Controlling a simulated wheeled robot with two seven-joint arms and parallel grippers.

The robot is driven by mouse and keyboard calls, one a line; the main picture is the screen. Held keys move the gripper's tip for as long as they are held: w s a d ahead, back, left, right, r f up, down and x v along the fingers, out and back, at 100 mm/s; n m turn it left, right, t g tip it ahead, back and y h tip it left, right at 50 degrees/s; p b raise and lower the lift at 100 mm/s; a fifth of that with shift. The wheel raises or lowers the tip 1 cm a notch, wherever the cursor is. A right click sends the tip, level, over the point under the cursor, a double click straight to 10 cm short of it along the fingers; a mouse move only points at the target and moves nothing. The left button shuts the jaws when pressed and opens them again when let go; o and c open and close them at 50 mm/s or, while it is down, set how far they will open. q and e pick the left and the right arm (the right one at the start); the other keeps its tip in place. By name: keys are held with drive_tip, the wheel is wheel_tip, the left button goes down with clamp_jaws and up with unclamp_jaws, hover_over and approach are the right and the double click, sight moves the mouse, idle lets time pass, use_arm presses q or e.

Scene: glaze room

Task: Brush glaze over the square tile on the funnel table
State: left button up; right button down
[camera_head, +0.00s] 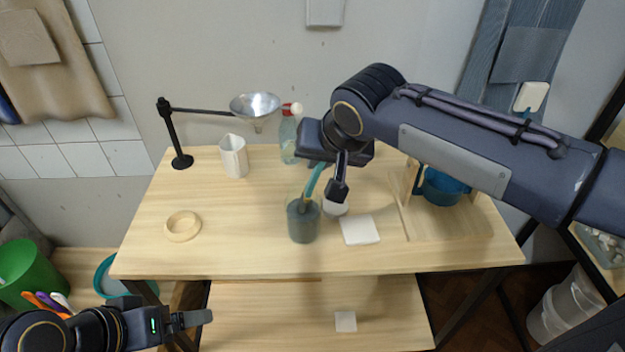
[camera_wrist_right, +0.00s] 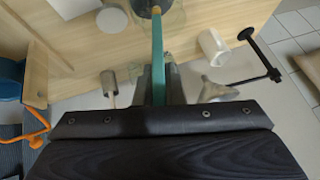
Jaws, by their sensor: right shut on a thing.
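The white square tile (camera_head: 360,230) lies flat on the funnel table (camera_head: 225,220), right of the glaze jar; part of it shows in the wrist view (camera_wrist_right: 72,6). The clear jar (camera_head: 303,226) holds grey-blue glaze. My right gripper (camera_head: 337,192) is shut on the teal handle of a brush (camera_head: 314,182), above and slightly right of the jar. The handle also shows between the fingers in the wrist view (camera_wrist_right: 158,62). The brush slants down into the jar, and its bristle end is hidden there. My left gripper (camera_head: 200,318) is low at the left, in front of the table; its opening is unclear.
A metal funnel (camera_head: 255,104) on a black stand (camera_head: 181,160), a white cup (camera_head: 234,157) and a bottle (camera_head: 289,142) stand behind. A wooden ring (camera_head: 183,226) lies left. A round white thing (camera_head: 335,208) is beside the jar. A blue bowl (camera_head: 443,188) stands right.

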drive_tip(key=shift+r+p, duration=3.75)
drive_tip(key=shift+r, duration=1.2)
wheel_tip(320, 180, up, 4)
drive_tip(key=p, duration=0.3)
drive_tip(key=shift+f, duration=0.1)
